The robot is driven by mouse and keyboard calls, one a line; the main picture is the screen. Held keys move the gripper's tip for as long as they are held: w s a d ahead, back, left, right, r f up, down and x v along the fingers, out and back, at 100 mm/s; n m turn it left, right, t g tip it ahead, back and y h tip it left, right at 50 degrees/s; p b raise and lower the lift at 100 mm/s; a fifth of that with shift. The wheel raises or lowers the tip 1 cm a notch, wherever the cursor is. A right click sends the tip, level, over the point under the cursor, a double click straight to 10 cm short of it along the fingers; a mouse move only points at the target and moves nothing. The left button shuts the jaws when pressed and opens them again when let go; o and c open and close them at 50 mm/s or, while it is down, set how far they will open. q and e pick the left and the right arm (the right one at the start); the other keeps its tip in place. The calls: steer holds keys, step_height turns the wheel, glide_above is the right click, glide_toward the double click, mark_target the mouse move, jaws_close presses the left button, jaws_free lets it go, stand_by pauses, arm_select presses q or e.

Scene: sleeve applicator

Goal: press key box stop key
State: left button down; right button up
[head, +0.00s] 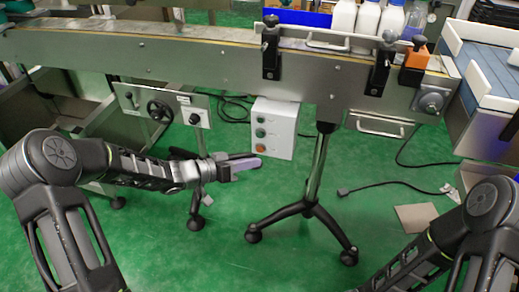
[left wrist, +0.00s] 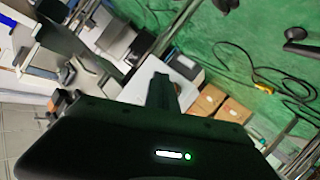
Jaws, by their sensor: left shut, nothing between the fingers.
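The key box (head: 284,112) is a white box hanging under the conveyor in the head view. Its front has a column of round keys: two dark greenish ones above and an orange one (head: 261,149) at the bottom. Which key is the stop key is not labelled legibly. My left gripper (head: 257,162) is shut and empty, its tip just below the orange key in the picture. Whether it touches the box I cannot tell. In the left wrist view, the dark gripper (left wrist: 160,92) shows, but the keys cannot be made out. My right gripper is out of view.
The steel conveyor (head: 210,62) runs above the box. A panel with a black handwheel (head: 160,112) is to the left, and a tripod stand leg (head: 318,165) to the right. Cables (head: 400,185) lie on the green floor. White bottles (head: 367,18) stand behind the conveyor.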

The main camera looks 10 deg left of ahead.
arm_select(q)
steer(key=s, duration=0.3)
steer(key=shift+s+a+p, duration=0.1)
steer(key=shift+s+p, duration=0.05)
steer(key=shift+p, duration=0.2)
stand_by(0.5)
